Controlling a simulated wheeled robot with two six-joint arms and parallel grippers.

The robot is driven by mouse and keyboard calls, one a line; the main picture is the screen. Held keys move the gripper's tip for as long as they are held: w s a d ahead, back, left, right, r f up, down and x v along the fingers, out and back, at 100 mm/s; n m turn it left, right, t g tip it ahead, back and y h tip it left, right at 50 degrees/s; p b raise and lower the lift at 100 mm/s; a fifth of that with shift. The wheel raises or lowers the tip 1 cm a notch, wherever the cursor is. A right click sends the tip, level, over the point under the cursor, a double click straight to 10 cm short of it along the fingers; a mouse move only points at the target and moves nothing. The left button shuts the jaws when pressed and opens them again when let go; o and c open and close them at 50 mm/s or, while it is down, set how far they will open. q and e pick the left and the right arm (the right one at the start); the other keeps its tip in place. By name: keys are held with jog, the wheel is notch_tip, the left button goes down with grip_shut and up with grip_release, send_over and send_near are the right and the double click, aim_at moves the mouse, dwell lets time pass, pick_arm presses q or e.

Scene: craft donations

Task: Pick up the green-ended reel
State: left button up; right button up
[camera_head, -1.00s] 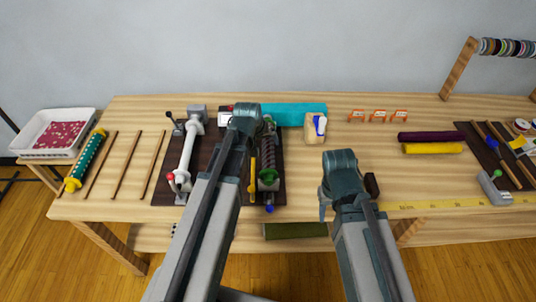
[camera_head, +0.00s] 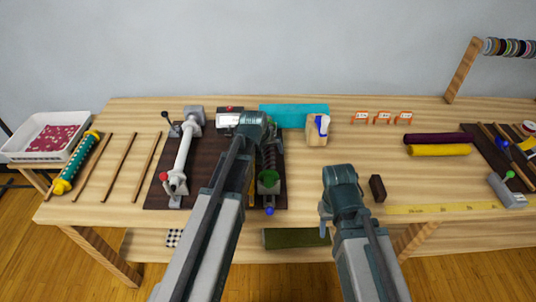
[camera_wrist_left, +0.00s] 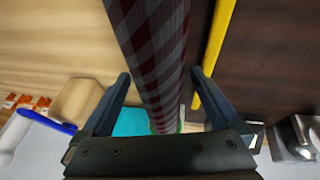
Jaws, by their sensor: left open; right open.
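The green-ended reel (camera_head: 269,178) lies on the dark board at the middle left of the table, partly hidden by my left arm in the head view. In the left wrist view its body shows as a long roll in dark red and grey check (camera_wrist_left: 150,40), with a bit of green at its far end. My left gripper (camera_head: 254,126) is over the reel's far part. In the left wrist view its open fingers (camera_wrist_left: 158,74) stand either side of the roll; contact cannot be told. My right gripper (camera_head: 338,190) is open and empty at the table's front, right of the reel.
A grey holder with a white roll (camera_head: 184,150) stands left of the reel. A yellow strip (camera_wrist_left: 218,40) runs close beside the reel. A teal block (camera_head: 295,115) and a tan block with blue (camera_head: 317,130) stand behind right. A dark block (camera_head: 377,188) is near my right gripper.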

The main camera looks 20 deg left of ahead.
pick_arm(q)
grip_shut()
dwell(0.5)
jog(key=shift+r, duration=0.2)
notch_tip(320, 180, up, 10)
jog(key=p, duration=1)
jog(key=shift+f, duration=0.1)
